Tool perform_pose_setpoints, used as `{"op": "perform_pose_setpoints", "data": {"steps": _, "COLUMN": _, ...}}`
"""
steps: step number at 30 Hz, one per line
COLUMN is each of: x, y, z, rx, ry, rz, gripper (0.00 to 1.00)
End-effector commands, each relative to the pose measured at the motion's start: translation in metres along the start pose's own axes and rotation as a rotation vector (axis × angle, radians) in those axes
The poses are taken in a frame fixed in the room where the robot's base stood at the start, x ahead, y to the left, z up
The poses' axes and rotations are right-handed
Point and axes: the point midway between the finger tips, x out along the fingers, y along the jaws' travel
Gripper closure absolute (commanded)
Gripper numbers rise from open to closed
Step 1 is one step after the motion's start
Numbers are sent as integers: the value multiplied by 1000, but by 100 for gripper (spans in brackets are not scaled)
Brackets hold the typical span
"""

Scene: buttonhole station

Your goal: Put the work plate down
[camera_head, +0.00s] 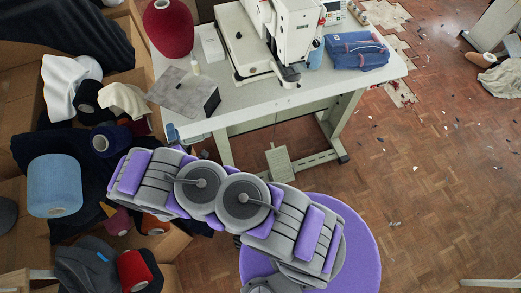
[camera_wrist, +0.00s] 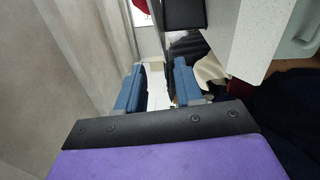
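A mottled grey plate (camera_head: 180,91), which I take as the work plate, is at the near left corner of the white table (camera_head: 262,103). A dark block (camera_head: 213,103) is at its right end. I cannot tell whether the plate lies flat on the top. My gripper (camera_wrist: 160,88) has two blue fingers standing apart in the wrist view, with no thing clearly clasped between them. A dark block (camera_wrist: 184,13) shows beyond the fingers. In the head view my gripper is mostly hidden; a small blue part shows at the table's left edge.
A white sewing machine (camera_head: 297,30) stands on the table, with a blue bag (camera_head: 355,50) to its right. Cartons with spools, including a light blue one (camera_head: 54,185), fill the left.

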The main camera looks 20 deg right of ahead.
Motion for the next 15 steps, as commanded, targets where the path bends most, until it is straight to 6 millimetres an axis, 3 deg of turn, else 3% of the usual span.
{"op": "perform_pose_setpoints", "data": {"steps": 5, "x": 16, "y": 6, "z": 4, "rx": 88, "ry": -27, "rz": -68, "gripper": 64}}
{"op": "perform_pose_setpoints", "data": {"steps": 10, "x": 41, "y": 20, "z": 15, "rx": 293, "ry": -83, "rz": -241, "gripper": 64}}
{"op": "perform_pose_setpoints", "data": {"steps": 15, "x": 53, "y": 35, "z": 24, "rx": 479, "ry": -131, "rz": -406, "gripper": 64}}
